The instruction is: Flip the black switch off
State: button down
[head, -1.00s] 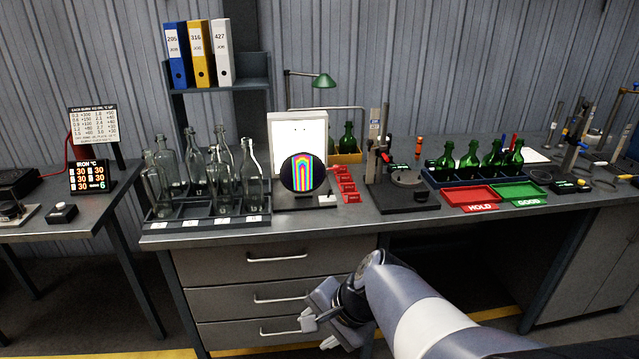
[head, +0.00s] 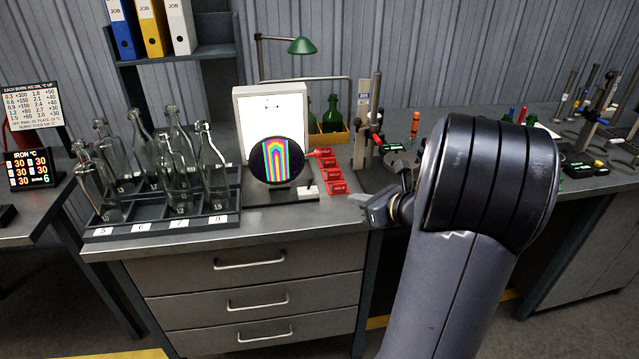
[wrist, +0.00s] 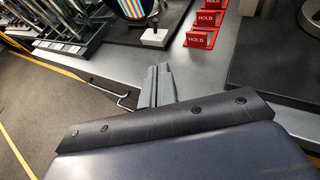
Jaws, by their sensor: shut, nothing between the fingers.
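The black switch (head: 307,185) is a small dark lever on a white block. It stands at the front right of the base of the light panel with the rainbow-striped disc (head: 276,161). In the wrist view the black switch (wrist: 154,20) rises from its white block near the top edge. My gripper (head: 358,205) is at the bench's front edge, to the right of the switch and apart from it. In the wrist view my gripper (wrist: 160,70) has its fingers together and empty, below the white block. The lever's exact tilt is too small to tell.
Red HOLD tags (head: 330,172) stand just right of the switch. A rack of clear bottles (head: 165,208) is to the left. A gauge stand (head: 372,125) is behind my gripper. Bare bench front (head: 225,240) lies before the panel.

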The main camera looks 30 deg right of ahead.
jog(key=shift+w+a, duration=0.1)
send_near(311, 186)
jog(key=w+f, duration=0.2)
jog(key=shift+w+a+f, duration=0.15)
jog(key=shift+a+f, duration=0.15)
jog(key=shift+f, duration=0.05)
jog(key=shift+w+a+r+p, duration=0.2)
jog(key=shift+w+p, duration=0.15)
jog(key=shift+w, duration=0.15)
jog(key=shift+w+a+r+p, duration=0.15)
jog(key=shift+w+p, duration=0.15)
jog(key=shift+w, duration=0.25)
jog(key=shift+w+a, duration=0.1)
jog(key=shift+w, duration=0.45)
